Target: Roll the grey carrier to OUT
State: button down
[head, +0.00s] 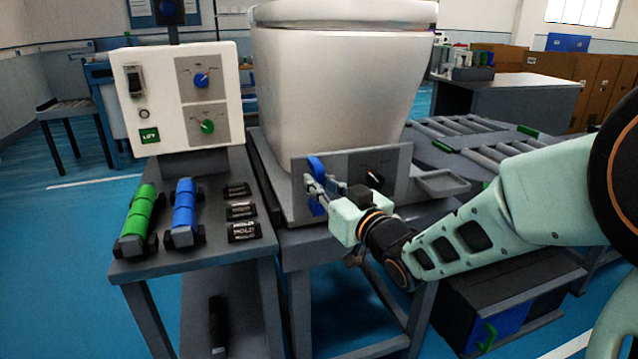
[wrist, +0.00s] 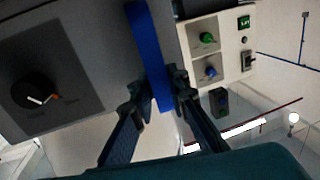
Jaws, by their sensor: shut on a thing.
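The grey carrier (head: 272,187) stands on a grey table and bears a large white toilet bowl (head: 340,90). A grey front panel (head: 345,168) has a blue lever (head: 317,165) at its left and a black knob (head: 375,180) at its right. My gripper (head: 315,192) reaches the panel from the right and is shut on the blue lever. In the wrist view the lever (wrist: 150,50) runs down between the two fingers (wrist: 153,98), and the black knob (wrist: 36,93) is at the left. I can read no OUT mark.
A white control box (head: 185,95) stands at the left. Below it, a shelf holds a green roll (head: 140,213), a blue roll (head: 185,208) and black labelled blocks (head: 241,210). A roller conveyor (head: 470,140) lies to the right. A dark drawer unit (head: 510,300) is low at right.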

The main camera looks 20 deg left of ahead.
jog(key=shift+s+a+f, duration=0.1)
jog(key=shift+s+a, duration=0.2)
jog(key=c, duration=1.9)
grip_release()
jog(key=shift+d, duration=0.2)
jog(key=shift+s+d, duration=0.2)
jog(key=shift+d, duration=0.05)
jog(key=v, duration=1.1)
